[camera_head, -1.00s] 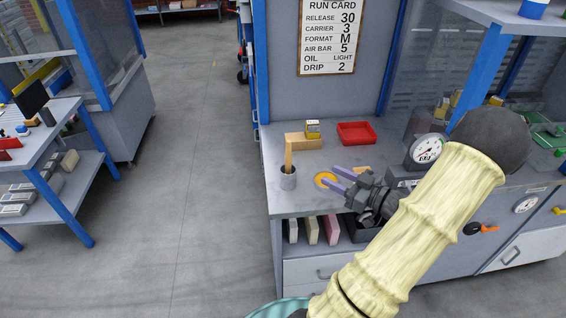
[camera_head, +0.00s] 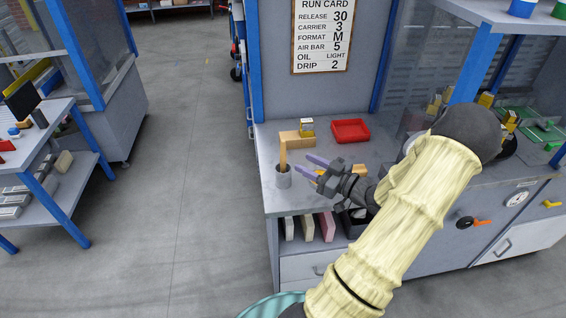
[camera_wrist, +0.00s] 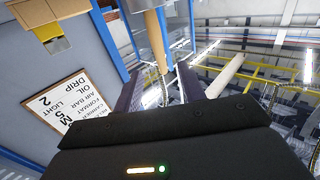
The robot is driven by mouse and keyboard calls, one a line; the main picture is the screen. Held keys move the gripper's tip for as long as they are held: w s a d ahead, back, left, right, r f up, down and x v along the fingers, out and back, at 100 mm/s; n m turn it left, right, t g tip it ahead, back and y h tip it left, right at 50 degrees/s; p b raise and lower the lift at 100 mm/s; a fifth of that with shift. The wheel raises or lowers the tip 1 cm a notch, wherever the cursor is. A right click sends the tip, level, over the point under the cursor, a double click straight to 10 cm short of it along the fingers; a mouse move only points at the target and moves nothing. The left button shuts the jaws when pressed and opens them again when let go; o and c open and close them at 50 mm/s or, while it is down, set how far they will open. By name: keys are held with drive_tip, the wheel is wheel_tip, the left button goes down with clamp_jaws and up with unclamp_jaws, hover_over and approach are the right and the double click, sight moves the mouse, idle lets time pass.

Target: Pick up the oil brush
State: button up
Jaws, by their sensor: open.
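The handle also shows in the wrist view (camera_wrist: 157,40), between and beyond the fingers. My gripper (camera_head: 312,167) is open, with its two purple fingers pointing left toward the handle, a short way to its right. Nothing is held. In the wrist view my gripper (camera_wrist: 160,92) frames the handle between its fingertips; I cannot tell how near it is.
A red tray (camera_head: 350,131) sits farther back. A run card (camera_head: 321,38) hangs on the panel behind. The floor left of the bench is clear.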

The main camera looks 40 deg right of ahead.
drive_tip(key=d+x, duration=0.1)
drive_tip(key=x, duration=0.3)
drive_tip(key=p, duration=0.2)
hover_over(283, 172)
drive_tip(key=shift+w+d, duration=0.3)
drive_tip(key=shift+w, duration=0.05)
idle(0.4)
clamp_jaws()
